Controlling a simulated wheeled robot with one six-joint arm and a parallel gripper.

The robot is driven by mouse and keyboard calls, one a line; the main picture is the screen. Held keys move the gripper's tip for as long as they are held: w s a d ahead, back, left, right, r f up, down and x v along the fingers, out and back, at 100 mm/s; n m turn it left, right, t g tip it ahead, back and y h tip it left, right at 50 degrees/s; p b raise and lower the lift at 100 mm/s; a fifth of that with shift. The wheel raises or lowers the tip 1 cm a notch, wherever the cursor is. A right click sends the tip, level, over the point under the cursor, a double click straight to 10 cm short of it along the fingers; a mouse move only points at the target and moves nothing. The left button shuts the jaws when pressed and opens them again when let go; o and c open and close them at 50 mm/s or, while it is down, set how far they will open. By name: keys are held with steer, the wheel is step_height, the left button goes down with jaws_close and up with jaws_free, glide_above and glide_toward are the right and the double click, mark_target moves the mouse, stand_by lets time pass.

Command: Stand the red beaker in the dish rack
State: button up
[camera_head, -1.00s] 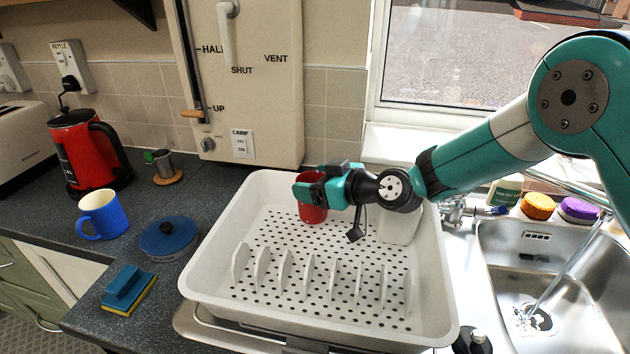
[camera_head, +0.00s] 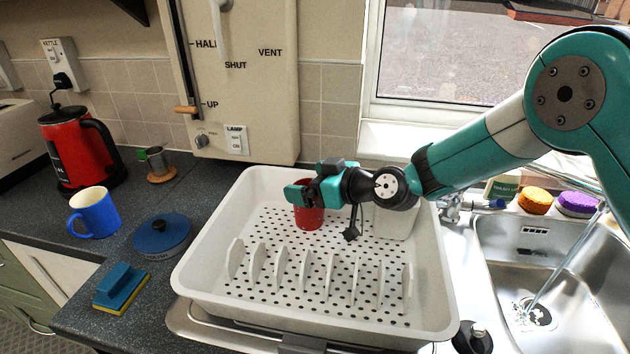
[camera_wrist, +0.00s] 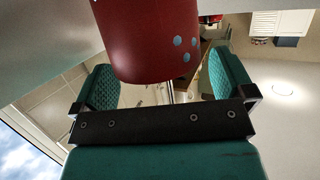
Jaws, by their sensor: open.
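The red beaker (camera_head: 309,217) is at the back of the white dish rack (camera_head: 205,240), left of its middle, and looks upright on the perforated floor. My gripper (camera_head: 318,180) is at the beaker's upper part, reaching in from the right. In the wrist view the beaker (camera_wrist: 152,45), with blue dots, shows between my two green fingers (camera_wrist: 160,85), with gaps on both sides. The fingers are open. The beaker's top is partly hidden by my gripper in the head view.
A white holder (camera_head: 395,222) stands in the rack beneath my wrist. A row of upright dividers (camera_head: 305,272) fills the rack's front. A blue mug (camera_head: 95,213), blue lid (camera_head: 162,235) and sponge (camera_head: 121,288) lie left. The sink (camera_head: 560,270) is right.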

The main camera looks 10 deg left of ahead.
steer(key=r+b+v, duration=0.1)
steer(key=b+v, duration=0.1)
steer(key=v, duration=1)
steer(key=shift+r, duration=0.2)
steer(key=s+d+r+m+g+h, duration=0.2)
steer(key=s+d+m+h, duration=0.1)
steer(key=s+d, duration=0.6)
steer(key=s+d+r+m+g+h, duration=0.2)
steer(key=s+d+h, duration=0.4)
steer(key=s, duration=1)
steer(key=d+m+g, duration=0.1)
steer(key=d, duration=0.2)
steer(key=shift+s+d+m+h, duration=0.25)
steer(key=shift+d+m+h, duration=0.05)
steer(key=shift+d+m, duration=0.1)
steer(key=shift+c, duration=0.5)
